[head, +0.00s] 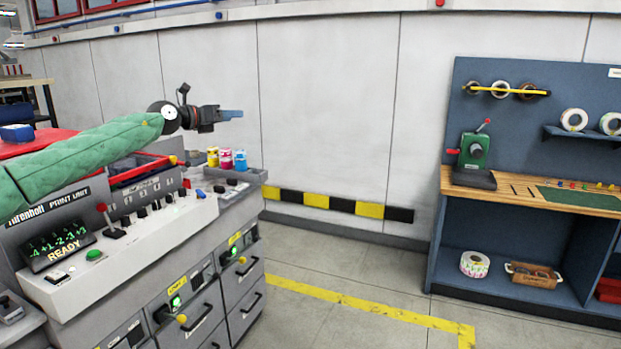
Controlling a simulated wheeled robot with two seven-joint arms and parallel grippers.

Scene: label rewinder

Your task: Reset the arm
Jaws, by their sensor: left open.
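My left arm, in a green padded sleeve, comes in from the left in the head view and stretches over the print unit (150,235). My left gripper (232,115) is held out level in the air beyond the sleeve, above the small ink bottles, and points right. It is open, seen from the side, and nothing shows between its fingers. My right gripper is out of view. The label rewinder (474,152) may be the small green machine with red handles on the wooden bench top at right; I cannot tell for sure.
Ink bottles (226,158) stand in a grey tray at the console's far end. A blue workbench (445,225) stands at right, with tape rolls (500,90) on its back panel and a label roll (474,264) on its lower shelf. Open floor (350,270) with yellow tape lies between.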

